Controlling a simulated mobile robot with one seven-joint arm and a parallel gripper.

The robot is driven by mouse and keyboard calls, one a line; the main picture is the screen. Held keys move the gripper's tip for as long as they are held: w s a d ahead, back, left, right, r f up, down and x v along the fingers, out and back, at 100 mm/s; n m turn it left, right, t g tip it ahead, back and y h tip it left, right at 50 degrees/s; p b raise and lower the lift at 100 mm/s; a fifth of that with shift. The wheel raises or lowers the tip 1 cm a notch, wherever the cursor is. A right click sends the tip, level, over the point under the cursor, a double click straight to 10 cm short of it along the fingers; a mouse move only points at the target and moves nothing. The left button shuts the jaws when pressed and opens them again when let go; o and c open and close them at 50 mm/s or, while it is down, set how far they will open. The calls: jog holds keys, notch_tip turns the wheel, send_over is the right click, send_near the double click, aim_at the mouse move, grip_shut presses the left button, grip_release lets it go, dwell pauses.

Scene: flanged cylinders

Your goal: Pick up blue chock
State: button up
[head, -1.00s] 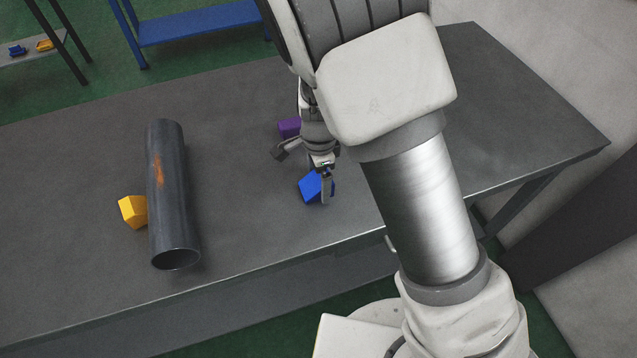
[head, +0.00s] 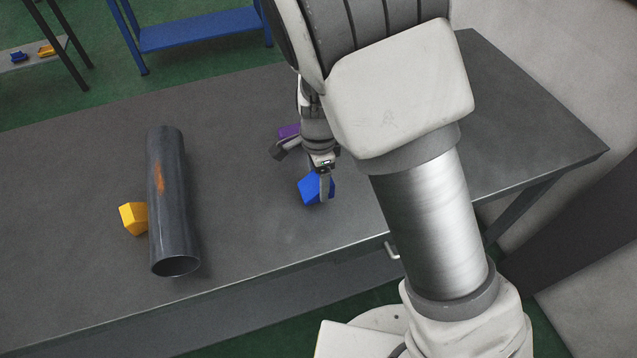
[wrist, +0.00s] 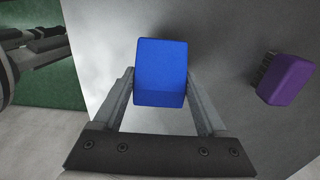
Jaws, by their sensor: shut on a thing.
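The blue chock (head: 312,188) is at my gripper (head: 325,184) over the right part of the table, near its front edge. In the wrist view the blue chock (wrist: 161,72) sits between the two fingers of my gripper (wrist: 161,92), one finger on each side. My gripper is shut on it. In the head view my finger covers part of the chock's right side. I cannot tell for sure whether its underside is clear of the table top.
A dark pipe (head: 173,200) with a rusty patch lies on the grey table (head: 90,160). A yellow chock (head: 133,218) touches or nearly touches its left side. A purple chock (head: 289,131) lies behind my gripper, also seen in the wrist view (wrist: 287,79). Bare table lies between pipe and gripper.

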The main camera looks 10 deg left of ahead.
notch_tip(320, 180, up, 2)
jog(key=shift+s+r, duration=0.15)
jog(key=shift+r, duration=0.05)
jog(key=s+d+r+p, duration=0.2)
jog(key=s+d+r, duration=0.2)
jog(key=s, duration=0.6)
jog(key=shift+s+d+r, duration=0.2)
jog(key=shift+s+r, duration=0.05)
jog(key=shift+r, duration=0.9)
jog(key=shift+w, duration=0.1)
